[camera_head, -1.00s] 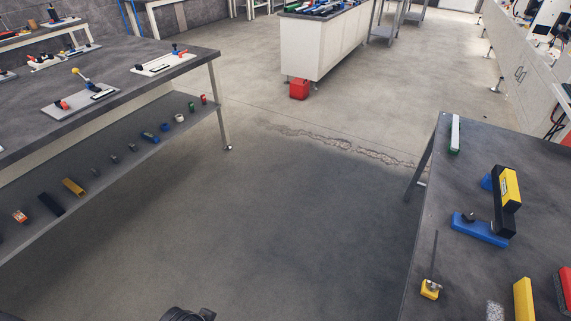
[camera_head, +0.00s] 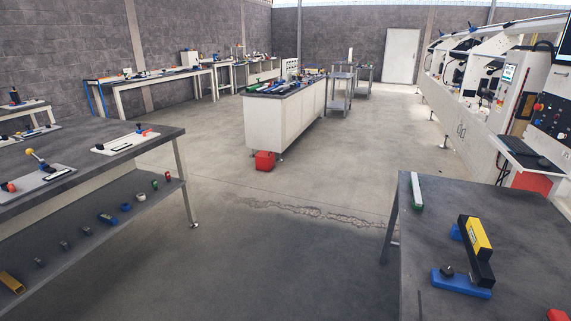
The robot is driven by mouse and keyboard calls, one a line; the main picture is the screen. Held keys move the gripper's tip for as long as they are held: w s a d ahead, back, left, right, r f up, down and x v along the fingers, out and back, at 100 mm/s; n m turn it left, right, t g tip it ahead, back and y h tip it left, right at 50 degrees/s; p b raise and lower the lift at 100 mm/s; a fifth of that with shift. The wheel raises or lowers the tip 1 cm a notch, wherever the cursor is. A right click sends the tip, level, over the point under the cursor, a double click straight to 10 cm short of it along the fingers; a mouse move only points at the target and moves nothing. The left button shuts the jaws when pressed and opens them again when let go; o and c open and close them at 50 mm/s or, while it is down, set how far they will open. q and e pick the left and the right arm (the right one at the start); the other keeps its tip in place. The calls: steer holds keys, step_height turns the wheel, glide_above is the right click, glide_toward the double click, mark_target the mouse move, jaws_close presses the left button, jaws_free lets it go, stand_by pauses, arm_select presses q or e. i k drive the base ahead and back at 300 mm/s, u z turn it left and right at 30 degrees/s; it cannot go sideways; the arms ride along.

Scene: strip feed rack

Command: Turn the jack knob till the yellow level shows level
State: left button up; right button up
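On the dark table at the right (camera_head: 420,270) stands a blue base (camera_head: 461,283) with a small black knob (camera_head: 447,271) on its top. Behind the knob a black bar carries a yellow block (camera_head: 476,238) with a pale label on its face. It looks like the yellow level on its jack, but its reading is too small to tell. Neither of my grippers is in view.
A grey workbench with a lower shelf (camera_head: 170,187) fills the left. A white cabinet island (camera_head: 288,119) stands ahead, with a red box (camera_head: 265,161) on the floor. A green and white strip (camera_head: 416,191) lies on the right table. The floor between is clear.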

mark_target(482, 247)
steer(key=u, duration=1.4)
steer(key=i, duration=1.5)
steer(key=z, duration=3.5)
